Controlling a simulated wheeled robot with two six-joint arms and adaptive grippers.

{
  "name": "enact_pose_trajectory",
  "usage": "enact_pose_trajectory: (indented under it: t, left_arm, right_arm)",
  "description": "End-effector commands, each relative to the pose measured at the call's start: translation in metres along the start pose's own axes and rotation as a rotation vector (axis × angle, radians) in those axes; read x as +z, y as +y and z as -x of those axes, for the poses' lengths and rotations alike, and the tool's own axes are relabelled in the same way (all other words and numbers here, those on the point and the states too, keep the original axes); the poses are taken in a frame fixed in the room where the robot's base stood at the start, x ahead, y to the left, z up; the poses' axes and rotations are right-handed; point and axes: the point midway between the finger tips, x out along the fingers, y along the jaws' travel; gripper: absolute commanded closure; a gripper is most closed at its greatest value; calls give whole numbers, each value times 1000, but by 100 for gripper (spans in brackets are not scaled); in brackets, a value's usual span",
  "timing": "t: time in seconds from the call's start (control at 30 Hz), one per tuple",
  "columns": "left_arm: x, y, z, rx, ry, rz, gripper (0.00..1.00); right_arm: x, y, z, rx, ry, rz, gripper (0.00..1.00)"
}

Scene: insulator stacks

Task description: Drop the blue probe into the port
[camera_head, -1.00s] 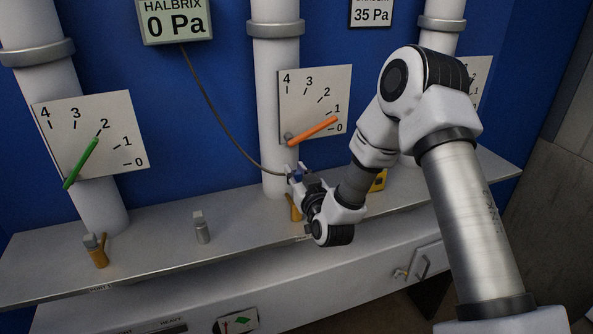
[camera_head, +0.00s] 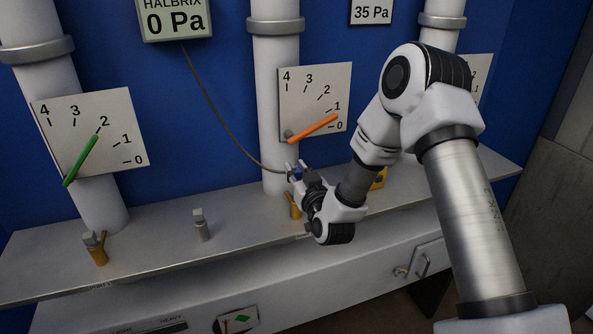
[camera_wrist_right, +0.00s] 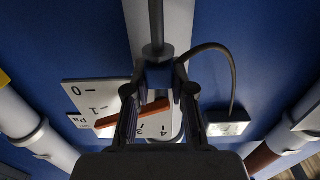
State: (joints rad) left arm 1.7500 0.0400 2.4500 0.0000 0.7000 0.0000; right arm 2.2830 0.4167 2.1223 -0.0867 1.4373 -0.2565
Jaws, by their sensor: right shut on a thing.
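My right gripper (camera_head: 294,174) is shut on the blue probe (camera_head: 298,173), in front of the middle white pipe and just above the shelf. In the right wrist view the blue probe (camera_wrist_right: 159,77) sits between the two fingertips (camera_wrist_right: 158,88), with its dark cable curving away. A brass port stub (camera_head: 293,208) stands on the shelf right below the gripper, partly hidden by it. Another brass port stub (camera_head: 97,253) with a grey top stands at the left pipe. I cannot tell whether the probe touches the middle stub. My left gripper is not in view.
The Halbrix meter (camera_head: 176,20) reads 0 Pa, and the probe's cable (camera_head: 213,105) hangs from it. Gauge plates (camera_head: 125,110) with pointers are on the pipes. A small grey post (camera_head: 201,226) stands on the shelf (camera_head: 150,245). A yellow object (camera_head: 379,178) lies behind my right arm.

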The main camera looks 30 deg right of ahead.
Motion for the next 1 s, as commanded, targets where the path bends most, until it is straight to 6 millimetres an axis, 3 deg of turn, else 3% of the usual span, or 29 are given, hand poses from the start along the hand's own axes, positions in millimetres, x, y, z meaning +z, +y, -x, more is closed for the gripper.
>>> enact_pose_trajectory:
  t: [1.0]
  left_arm:
    - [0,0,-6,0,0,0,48]
  right_arm:
    - [2,0,0,0,0,0,100]
